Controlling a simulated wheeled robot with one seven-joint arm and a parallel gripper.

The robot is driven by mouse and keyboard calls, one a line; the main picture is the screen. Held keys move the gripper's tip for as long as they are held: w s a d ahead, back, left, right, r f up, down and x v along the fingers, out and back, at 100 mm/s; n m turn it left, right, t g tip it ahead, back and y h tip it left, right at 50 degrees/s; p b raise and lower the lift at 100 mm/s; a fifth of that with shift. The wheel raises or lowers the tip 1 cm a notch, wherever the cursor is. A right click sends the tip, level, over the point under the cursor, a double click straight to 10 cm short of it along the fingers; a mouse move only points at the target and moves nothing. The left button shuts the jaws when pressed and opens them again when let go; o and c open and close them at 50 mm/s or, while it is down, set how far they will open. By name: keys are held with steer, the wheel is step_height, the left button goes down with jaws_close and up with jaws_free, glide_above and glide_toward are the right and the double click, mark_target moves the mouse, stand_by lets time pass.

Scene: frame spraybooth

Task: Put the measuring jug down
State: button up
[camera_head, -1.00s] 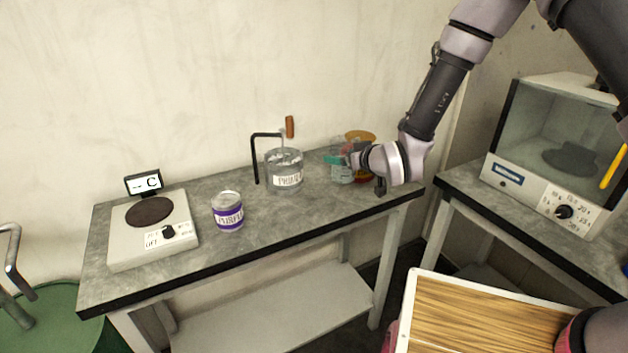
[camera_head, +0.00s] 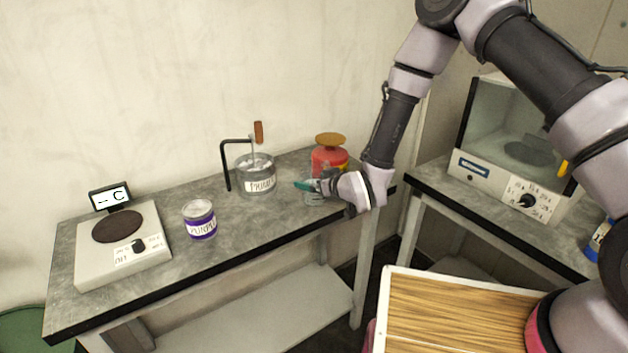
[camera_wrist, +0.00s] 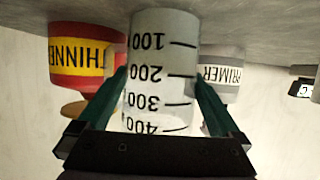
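The measuring jug is a clear cylinder with black graduation marks. It fills the middle of the wrist view (camera_wrist: 160,75), which is upside down, and shows partly behind my gripper in the head view (camera_head: 314,200). My gripper (camera_head: 306,186) has its teal fingers on both sides of the jug, apparently touching its walls. In the wrist view the gripper (camera_wrist: 161,82) is closed around it. The jug is upright, with its base at or very close to the grey bench top (camera_head: 270,218); I cannot tell whether they touch.
A red thinner container (camera_head: 329,158) with an orange-brown top stands behind the jug. The primer pot (camera_head: 257,178) with a stirrer stands left of it, then a purple-labelled can (camera_head: 199,220) and a hotplate (camera_head: 120,245). Bare bench lies in front. A glass-fronted cabinet (camera_head: 515,150) is right.

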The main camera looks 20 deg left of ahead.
steer(key=shift+r, duration=0.15)
steer(key=v, duration=1.2)
steer(key=w+d+r+m+h, duration=0.3)
steer(key=w+d+r, duration=0.4)
steer(key=w+r, duration=0.15)
steer(key=w+d+r+m+h, duration=0.1)
steer(key=d+r+m+h, duration=0.25)
steer(key=d+r, duration=0.95)
steer(key=s+d+r+m+h, duration=0.1)
steer(key=s+d+r+m, duration=0.1)
steer(key=s+d+r, duration=0.3)
steer(key=s+d+r+m+h, duration=0.1)
steer(key=s+d+r+m, duration=0.3)
steer(key=d, duration=0.4)
steer(key=s+d+r+m, duration=0.1)
steer(key=s+d+r, duration=0.1)
steer(key=s, duration=0.4)
steer(key=s+d+r+g, duration=0.1)
steer(key=s+d+r, duration=0.1)
steer(key=s, duration=0.3)
steer(key=shift+s+r+m+g, duration=0.25)
steer(key=shift+s+m+g, duration=0.05)
steer(key=shift+s+m, duration=0.1)
steer(key=shift+d, duration=0.15)
